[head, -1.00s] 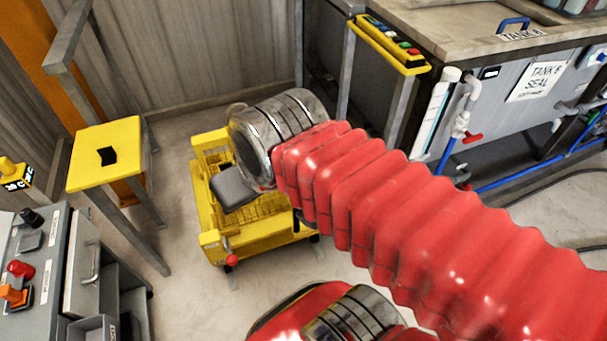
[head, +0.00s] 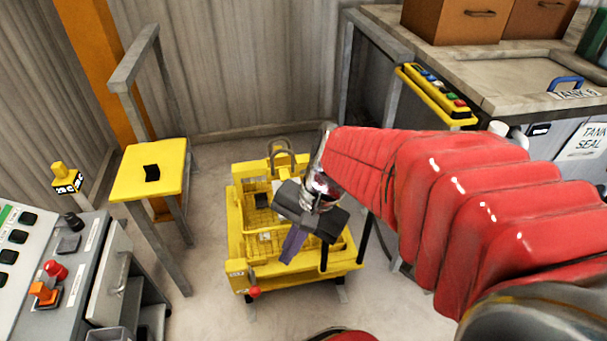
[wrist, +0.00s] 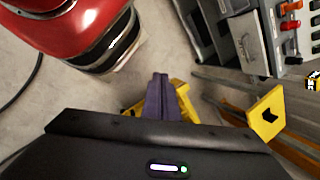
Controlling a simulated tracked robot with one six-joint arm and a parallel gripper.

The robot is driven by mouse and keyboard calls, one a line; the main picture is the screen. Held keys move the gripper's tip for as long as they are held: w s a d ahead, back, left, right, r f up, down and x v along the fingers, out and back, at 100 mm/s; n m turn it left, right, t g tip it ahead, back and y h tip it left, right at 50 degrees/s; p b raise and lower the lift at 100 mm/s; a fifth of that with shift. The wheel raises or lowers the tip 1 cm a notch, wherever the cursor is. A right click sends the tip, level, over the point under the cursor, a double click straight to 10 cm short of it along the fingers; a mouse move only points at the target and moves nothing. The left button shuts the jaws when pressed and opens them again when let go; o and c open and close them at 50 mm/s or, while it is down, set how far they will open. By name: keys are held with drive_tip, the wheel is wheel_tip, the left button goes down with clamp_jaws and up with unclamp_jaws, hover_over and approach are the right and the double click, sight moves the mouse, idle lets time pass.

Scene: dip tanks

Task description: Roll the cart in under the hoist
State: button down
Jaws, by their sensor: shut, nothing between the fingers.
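The yellow cart (head: 238,218) stands on the floor in the middle of the head view, with mesh panels, a grey hoop at its far end and a red-knobbed lever (head: 254,291) at its near left corner. My gripper (head: 289,258) is shut and empty, its purple fingers pointing down in front of the cart's body. I cannot tell if they touch it. In the wrist view the shut fingers (wrist: 162,85) hide much of the cart (wrist: 184,96). My wrist hides the cart's right part in the head view. I cannot make out a hoist.
A yellow-topped stand (head: 130,180) and a grey control console (head: 75,285) stand at left. A rail with a yellow button box (head: 440,95) and a tank bench (head: 490,75) stand at right. Corrugated walls close the back. Bare floor lies around the cart.

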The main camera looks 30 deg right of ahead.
drive_tip(key=w+d+f+m+t+y, duration=0.55)
drive_tip(key=d+f+m+y, duration=0.35)
drive_tip(key=m, duration=1.1)
drive_tip(key=s+d+f+m+t+h, duration=0.1)
drive_tip(key=d+f+m+t+h, duration=0.3)
drive_tip(key=d+m, duration=0.4)
drive_tip(key=s+d+f+m+t+h, duration=0.1)
drive_tip(key=d+f+m+t+h, duration=0.2)
drive_tip(key=d+f+m+t, duration=0.4)
drive_tip(key=d+f+m, duration=0.1)
drive_tip(key=m, duration=0.3)
drive_tip(key=shift+s+d+f+m+h, duration=0.2)
drive_tip(key=shift+f+m+h, duration=0.2)
drive_tip(key=shift+w, duration=0.1)
